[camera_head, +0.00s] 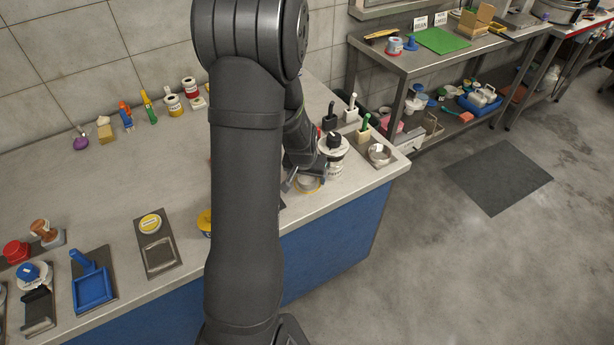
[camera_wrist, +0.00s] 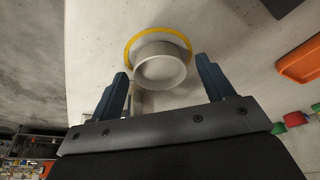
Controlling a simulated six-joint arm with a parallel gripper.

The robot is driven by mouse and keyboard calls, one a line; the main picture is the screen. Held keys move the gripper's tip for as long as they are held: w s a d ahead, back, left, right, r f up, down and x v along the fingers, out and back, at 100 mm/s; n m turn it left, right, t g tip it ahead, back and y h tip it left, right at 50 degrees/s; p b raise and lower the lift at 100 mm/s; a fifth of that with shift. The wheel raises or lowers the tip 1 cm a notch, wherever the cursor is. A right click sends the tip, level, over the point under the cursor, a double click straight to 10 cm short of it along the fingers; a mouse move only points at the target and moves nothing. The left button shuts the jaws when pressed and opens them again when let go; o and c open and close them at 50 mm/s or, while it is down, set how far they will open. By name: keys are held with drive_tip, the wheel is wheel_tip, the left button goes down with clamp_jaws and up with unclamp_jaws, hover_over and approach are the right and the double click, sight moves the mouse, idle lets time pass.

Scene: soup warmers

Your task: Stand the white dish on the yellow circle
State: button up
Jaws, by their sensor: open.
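The white dish (camera_wrist: 160,66) is a small, round, pale dish, upright on the counter. The yellow circle (camera_wrist: 158,30) is a thin ring that shows around its far side and edges; the dish hides the near part. My gripper (camera_wrist: 161,72) is open, with one blue-grey finger on each side of the dish and gaps visible between fingers and dish. In the head view the dish (camera_head: 308,184) stands near the counter's front edge, with my gripper (camera_head: 305,175) at it, partly hidden by my wrist.
A white jar with a black lid (camera_head: 333,150) stands close behind my gripper. A dark tray with a small pale bowl (camera_head: 379,154) is to the right. A yellow thing (camera_head: 205,222) is half hidden by my arm. The counter's left middle (camera_head: 110,185) is clear.

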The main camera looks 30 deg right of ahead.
drive_tip(key=v, duration=1.1)
drive_tip(key=shift+s+r, duration=0.15)
drive_tip(key=shift+r, duration=0.2)
drive_tip(key=shift+a+f, duration=0.1)
drive_tip(key=x, duration=1.2)
